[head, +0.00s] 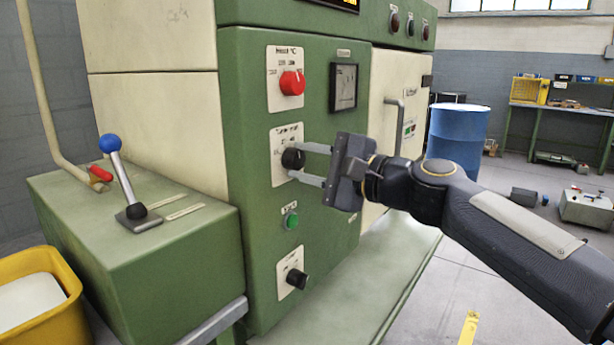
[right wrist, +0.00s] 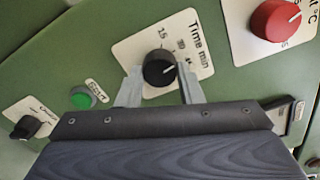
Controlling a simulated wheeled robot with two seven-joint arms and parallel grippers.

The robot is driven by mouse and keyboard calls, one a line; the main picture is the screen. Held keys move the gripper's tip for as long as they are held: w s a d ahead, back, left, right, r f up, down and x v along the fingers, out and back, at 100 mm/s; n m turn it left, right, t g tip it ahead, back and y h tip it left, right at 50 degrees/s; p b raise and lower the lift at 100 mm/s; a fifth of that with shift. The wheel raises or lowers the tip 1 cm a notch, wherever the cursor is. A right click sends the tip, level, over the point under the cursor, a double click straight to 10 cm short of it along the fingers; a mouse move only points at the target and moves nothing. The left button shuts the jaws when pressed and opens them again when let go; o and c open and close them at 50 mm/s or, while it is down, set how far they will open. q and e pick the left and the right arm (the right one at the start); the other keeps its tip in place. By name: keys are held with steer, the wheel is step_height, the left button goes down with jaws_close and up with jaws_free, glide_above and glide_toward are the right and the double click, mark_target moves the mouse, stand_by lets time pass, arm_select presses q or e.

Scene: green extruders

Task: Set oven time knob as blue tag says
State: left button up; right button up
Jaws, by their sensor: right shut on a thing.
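The oven time knob (head: 292,159) is black and sits on a white dial plate on the green panel, below a red knob. The numbers are partly hidden or too small to read fully. I cannot make out a blue tag. My left gripper is not in view.
The red heat knob (head: 291,83) is above, a green button (head: 291,220) and another black knob (head: 296,279) below. A blue-topped lever (head: 125,180) stands on the green box at left. A blue barrel (head: 458,138) stands behind my right arm.

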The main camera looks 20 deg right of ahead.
steer(key=n+b, duration=0.2)
steer(key=n, duration=0.1)
steer(key=n+b, duration=0.1)
steer(key=n, duration=0.1)
steer(key=shift+f+n+b, duration=0.2)
steer(key=shift+n+b, duration=0.2)
steer(key=shift+r+n+b, duration=0.15)
steer(key=shift+n+b, duration=1.15)
steer(key=shift+n, duration=0.9)
steer(key=o, duration=1)
steer(key=shift+r, duration=0.1)
steer(key=v, duration=0.7)
steer(key=shift+s+d, duration=0.2)
steer(key=shift+s, duration=0.15)
